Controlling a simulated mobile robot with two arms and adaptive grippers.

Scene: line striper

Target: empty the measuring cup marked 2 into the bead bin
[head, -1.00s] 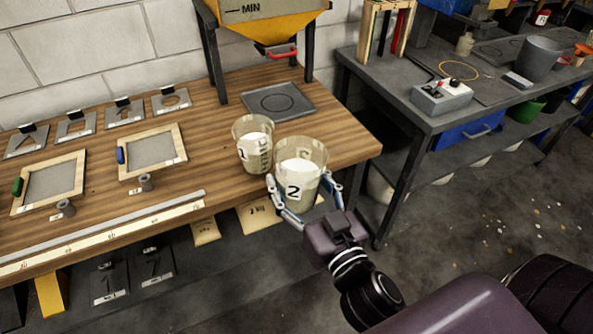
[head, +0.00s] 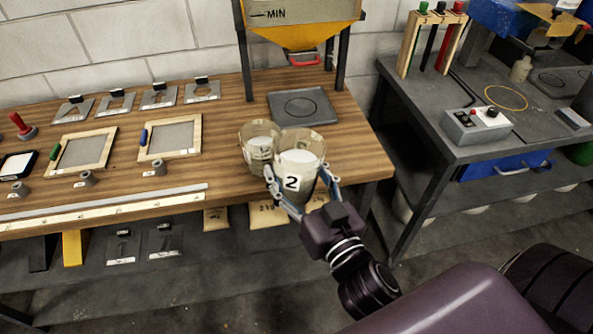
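The measuring cup marked 2 (head: 297,168) is a clear cup holding white material, near the front right edge of the wooden bench. My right gripper (head: 300,188) has a finger on each side of it and is shut on it. The cup looks roughly upright; I cannot tell whether it is clear of the bench. A second clear cup (head: 258,150) with pale contents stands just behind and left, partly hidden by it. No container here is clearly labelled as the bead bin. My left gripper is not in view.
A yellow hopper (head: 300,36) marked MIN with a red lever stands on dark legs above a grey plate (head: 303,106). Framed screens (head: 170,138) lie to the left. A gap separates the wooden bench from the grey bench (head: 450,85) with a control box (head: 478,124).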

